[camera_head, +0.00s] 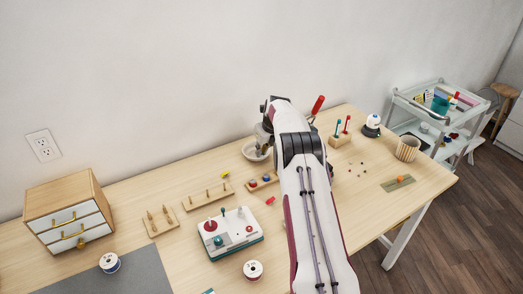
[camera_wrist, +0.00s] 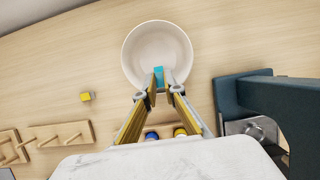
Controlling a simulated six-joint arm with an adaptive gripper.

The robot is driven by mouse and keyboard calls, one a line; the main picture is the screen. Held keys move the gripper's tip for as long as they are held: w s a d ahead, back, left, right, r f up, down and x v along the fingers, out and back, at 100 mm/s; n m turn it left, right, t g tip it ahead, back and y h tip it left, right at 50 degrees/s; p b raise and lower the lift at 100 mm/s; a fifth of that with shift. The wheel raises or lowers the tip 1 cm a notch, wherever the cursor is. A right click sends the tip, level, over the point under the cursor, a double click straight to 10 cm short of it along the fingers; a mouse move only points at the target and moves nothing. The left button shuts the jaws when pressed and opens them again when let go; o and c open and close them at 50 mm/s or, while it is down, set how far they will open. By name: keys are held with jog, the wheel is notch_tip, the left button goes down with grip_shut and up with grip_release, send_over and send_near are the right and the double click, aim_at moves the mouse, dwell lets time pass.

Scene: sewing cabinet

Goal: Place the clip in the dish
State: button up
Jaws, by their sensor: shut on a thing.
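The dish (camera_wrist: 140,45) is a round white bowl at the top middle of the wrist view. In the head view the dish (camera_head: 249,152) stands near the wall, partly hidden by my gripper (camera_head: 264,140). My gripper (camera_wrist: 160,90) is shut on a small teal piece, which looks like the clip (camera_wrist: 158,76). The clip shows over the near part of the dish, between my fingertips. I cannot tell its height above the dish floor. The clip cannot be made out in the head view.
A small yellow block (camera_wrist: 86,97) lies left of the dish. Peg boards (camera_head: 208,196) and a white control box (camera_head: 230,234) stand on the table's front side. A dark clamp-like fixture (camera_wrist: 262,105) is right of my fingers. A ribbed cup (camera_head: 407,148) stands at the right.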

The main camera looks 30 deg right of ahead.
jog(key=shift+f, duration=0.3)
jog(key=o, duration=0.4)
jog(key=shift+c, duration=0.2)
jog(key=shift+r, duration=0.1)
jog(key=shift+v, duration=1)
jog(key=v, duration=1.1)
jog(key=shift+w, duration=0.15)
